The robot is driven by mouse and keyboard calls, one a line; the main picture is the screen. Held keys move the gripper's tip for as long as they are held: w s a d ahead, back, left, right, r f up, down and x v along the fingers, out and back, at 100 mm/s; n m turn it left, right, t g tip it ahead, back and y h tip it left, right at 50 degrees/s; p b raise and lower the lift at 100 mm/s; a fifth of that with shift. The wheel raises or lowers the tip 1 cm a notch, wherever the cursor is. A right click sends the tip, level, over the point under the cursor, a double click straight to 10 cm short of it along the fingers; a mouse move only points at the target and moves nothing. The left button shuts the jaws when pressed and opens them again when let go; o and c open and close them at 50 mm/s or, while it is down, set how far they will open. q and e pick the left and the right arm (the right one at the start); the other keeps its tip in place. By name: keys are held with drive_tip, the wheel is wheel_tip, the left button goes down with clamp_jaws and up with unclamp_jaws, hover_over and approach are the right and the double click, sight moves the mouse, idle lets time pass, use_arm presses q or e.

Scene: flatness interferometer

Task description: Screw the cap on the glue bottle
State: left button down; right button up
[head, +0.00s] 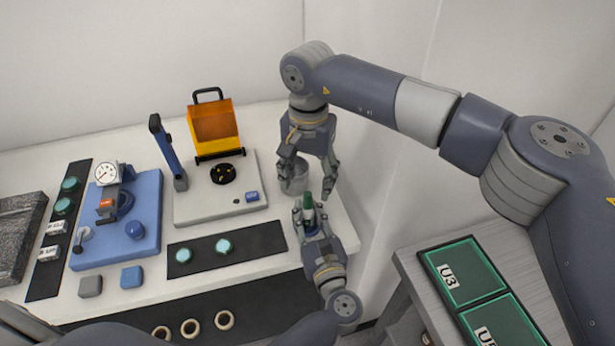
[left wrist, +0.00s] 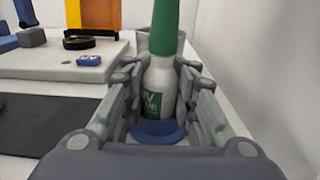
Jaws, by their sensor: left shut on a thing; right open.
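The glue bottle (left wrist: 158,88) is white with a green label and stands upright between the fingers of my left gripper (left wrist: 154,100). A tall green cap (left wrist: 165,28) is on its top in the left wrist view. The bottle's foot is at a blue ring-shaped base (left wrist: 158,131). In the head view the green cap (head: 308,200) shows between the fingertips of my left gripper (head: 309,207). My right gripper (head: 308,172) is open, points down and is above and behind the bottle, apart from the cap. Whether the cap is tight cannot be told.
A grey cup (head: 294,183) stands just behind the bottle, near the right gripper's fingers. Left of it is a pale plate (head: 205,208) with a blue post and an orange box (head: 214,124). A dark mat (head: 262,240) holds teal discs. The table's right edge is close.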

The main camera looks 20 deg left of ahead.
use_arm(q)
drive_tip(key=shift+s+d+f, duration=0.1)
drive_tip(key=shift+s+f, duration=0.05)
drive_tip(key=shift+f, duration=0.2)
use_arm(e)
wheel_tip(320, 180, up, 8)
drive_tip(key=shift+f, duration=0.1)
use_arm(q)
drive_tip(key=c, duration=1.2)
unclamp_jaws()
use_arm(e)
drive_tip(key=shift+s, duration=0.1)
use_arm(q)
drive_tip(key=v, duration=1.1)
drive_tip(key=shift+s+d+r, duration=0.2)
drive_tip(key=shift+s+r, duration=0.1)
drive_tip(key=shift+s, duration=0.05)
